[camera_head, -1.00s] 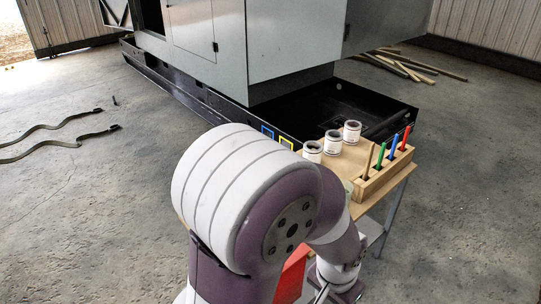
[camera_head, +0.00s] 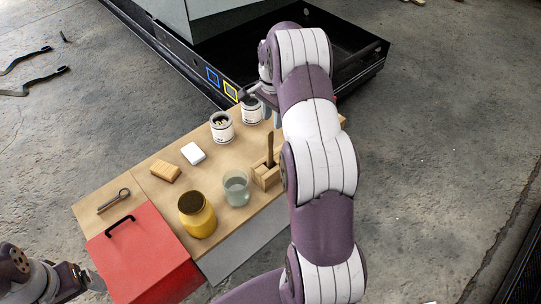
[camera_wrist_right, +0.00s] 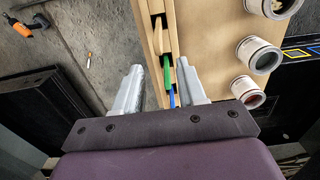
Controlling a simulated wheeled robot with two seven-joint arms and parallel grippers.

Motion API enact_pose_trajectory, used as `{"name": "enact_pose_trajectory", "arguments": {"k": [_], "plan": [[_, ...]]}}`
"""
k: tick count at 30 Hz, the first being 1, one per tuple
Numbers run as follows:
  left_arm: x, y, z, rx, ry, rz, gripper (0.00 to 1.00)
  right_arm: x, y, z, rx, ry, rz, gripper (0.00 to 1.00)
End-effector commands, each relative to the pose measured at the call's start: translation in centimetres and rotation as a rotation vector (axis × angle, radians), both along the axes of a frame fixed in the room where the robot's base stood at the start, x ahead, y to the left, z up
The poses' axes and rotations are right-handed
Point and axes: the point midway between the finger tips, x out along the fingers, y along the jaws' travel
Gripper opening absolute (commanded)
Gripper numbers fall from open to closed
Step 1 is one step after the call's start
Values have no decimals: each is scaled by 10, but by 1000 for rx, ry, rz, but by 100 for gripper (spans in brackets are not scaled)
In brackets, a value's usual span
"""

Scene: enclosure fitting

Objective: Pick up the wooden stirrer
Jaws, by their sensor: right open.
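The wooden stirrer (camera_head: 270,148) is a thin brown stick standing upright in the wooden holder (camera_head: 265,174) on the table. My right arm hides the rest of the holder in the head view. My right gripper (camera_head: 252,93) is at the far end of the table, beyond the stirrer and close to a can. In the right wrist view the right gripper (camera_wrist_right: 160,72) is open, with the holder, a green stick (camera_wrist_right: 167,73) and a blue stick (camera_wrist_right: 172,99) between or just below its fingers. I cannot clearly tell the stirrer there. My left gripper (camera_head: 88,279) is partly visible at the lower left.
A red box (camera_head: 147,258) is in front. A black tray (camera_head: 350,55) lies behind.

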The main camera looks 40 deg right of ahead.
Motion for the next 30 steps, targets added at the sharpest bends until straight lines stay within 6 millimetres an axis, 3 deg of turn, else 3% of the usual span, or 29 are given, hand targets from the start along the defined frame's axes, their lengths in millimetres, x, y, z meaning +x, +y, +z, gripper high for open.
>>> {"name": "enact_pose_trajectory", "arguments": {"k": [6, 11, 17, 25, 26, 29, 30], "plan": [[0, 0, 13, 0, 0, 0, 88, -1, 2, -43, 1, 2, 2, 40], [0, 0, 22, 0, 0, 1, 88, -1, 3, -61, 1, 2, 3, 40], [0, 0, 37, 0, 0, 0, 88, -2, 6, -98, 0, 0, 3, 40], [0, 0, 36, 0, 0, 0, 88, -2, 6, -107, -1, -2, 3, 40], [0, 0, 36, 0, 0, 0, 88, -2, 6, -107, -1, -2, 3, 34], [0, 0, 36, 0, 0, 0, 88, -2, 6, -107, -1, -2, 3, 1], [0, 0, 36, 0, 0, 0, 88, -2, 6, -107, -1, -2, 3, 0]]}}
